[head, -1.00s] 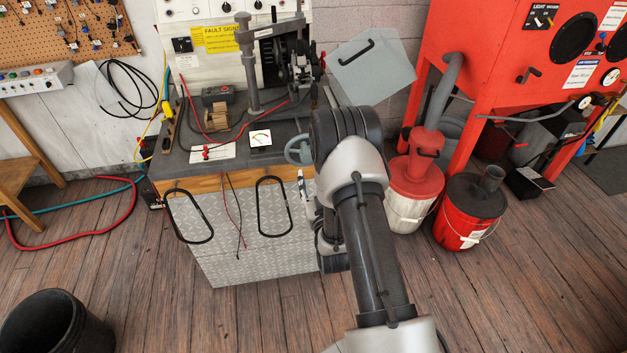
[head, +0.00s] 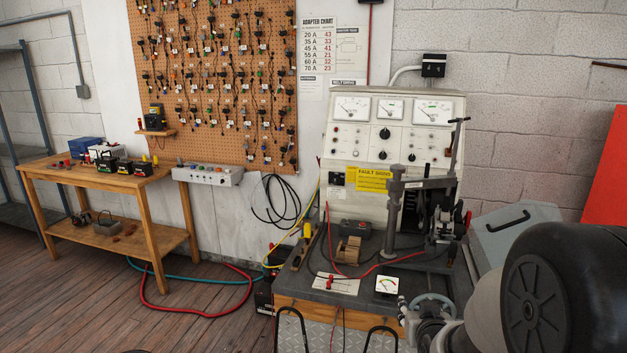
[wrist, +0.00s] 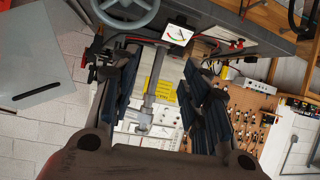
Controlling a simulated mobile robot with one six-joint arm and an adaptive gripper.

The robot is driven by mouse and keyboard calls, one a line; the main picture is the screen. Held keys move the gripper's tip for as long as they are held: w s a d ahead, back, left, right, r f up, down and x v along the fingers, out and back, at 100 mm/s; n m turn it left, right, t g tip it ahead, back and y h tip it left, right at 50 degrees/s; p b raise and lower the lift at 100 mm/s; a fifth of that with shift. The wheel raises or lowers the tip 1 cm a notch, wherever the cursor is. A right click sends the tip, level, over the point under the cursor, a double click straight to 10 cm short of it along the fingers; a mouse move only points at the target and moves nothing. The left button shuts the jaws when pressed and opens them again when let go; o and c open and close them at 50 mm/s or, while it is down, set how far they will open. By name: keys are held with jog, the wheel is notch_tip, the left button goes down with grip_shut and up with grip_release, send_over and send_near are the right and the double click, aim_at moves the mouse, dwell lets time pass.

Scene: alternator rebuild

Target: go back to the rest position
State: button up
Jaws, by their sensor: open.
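My gripper (wrist: 162,78) is open in the wrist view, with its two dark ribbed fingers apart and nothing between them. The wrist picture is turned upside down, with the test bench behind the fingers. In the head view my arm fills the lower right corner, in front of the bench's right side. I cannot make out the fingers there.
The test bench (head: 310,288) carries a grey clamp post (head: 391,215), a small meter (head: 387,285) and a handwheel (head: 433,303). A grey lidded box (head: 515,232) stands to its right. A wooden table (head: 150,185) is at left. Hoses (head: 190,307) lie on the floor.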

jog(key=s+a+r+g+y, duration=0.1)
jog(key=s+a+r+g, duration=0.2)
jog(key=s, duration=0.4)
jog(key=s+a+r, duration=0.3)
jog(key=s+r, duration=0.1)
jog(key=s, duration=0.2)
jog(key=s+a+g, duration=0.1)
jog(key=s+g, duration=0.1)
jog(key=s, duration=0.8)
jog(key=s+a+r+n+g+y, duration=0.1)
jog(key=s+a+g, duration=0.1)
jog(key=s, duration=0.8)
jog(key=shift+s+a+r+g, duration=0.25)
jog(key=shift+s+g, duration=0.05)
jog(key=shift+s, duration=0.05)
jog(key=shift+w, duration=0.1)
